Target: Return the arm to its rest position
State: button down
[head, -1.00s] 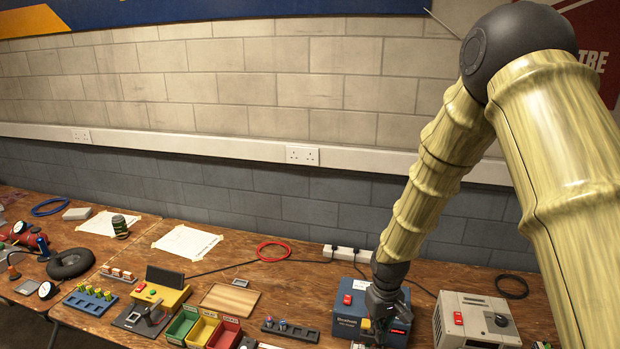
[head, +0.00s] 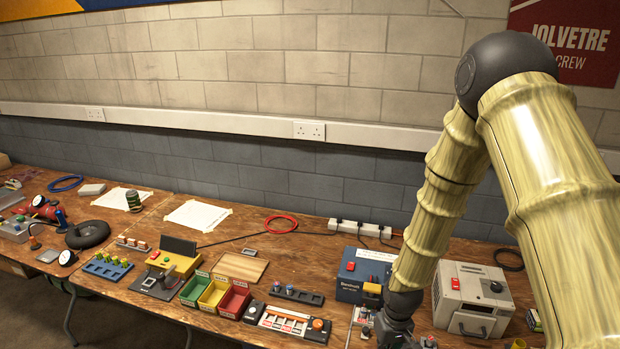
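My arm comes in from the right side of the head view, bends at a dark elbow joint and reaches down toward the bench. My gripper (head: 395,335) is at the bottom edge of the view, in front of the blue box and the grey box. Its fingertips are cut off or too dark to make out, so I cannot tell whether it is open or holds anything. The blue box (head: 349,287) with a red switch stands just left of my wrist. The grey box (head: 462,318) with a red switch stands to the right.
The wooden bench (head: 330,250) runs along the wall. A white power strip (head: 358,229) lies behind the blue box. Green, yellow and red bins (head: 234,301), a wooden board (head: 240,267) and a panel with an orange knob (head: 287,322) stand to the left.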

jog(key=s+d+f+m+b, duration=0.1)
jog(key=s+f+b, duration=0.1)
jog(key=s+f, duration=0.4)
jog(key=s+d+f+b, duration=0.1)
jog(key=s+f, duration=0.6)
jog(key=s, duration=0.7)
jog(key=s+d+f+m+b, duration=0.1)
jog(key=s+f+b, duration=0.1)
jog(key=s+f, duration=0.5)
jog(key=s, duration=0.3)
jog(key=shift+f+m+h+b, duration=0.2)
jog(key=shift+m+h+b, duration=0.1)
jog(key=shift+d, duration=0.15)
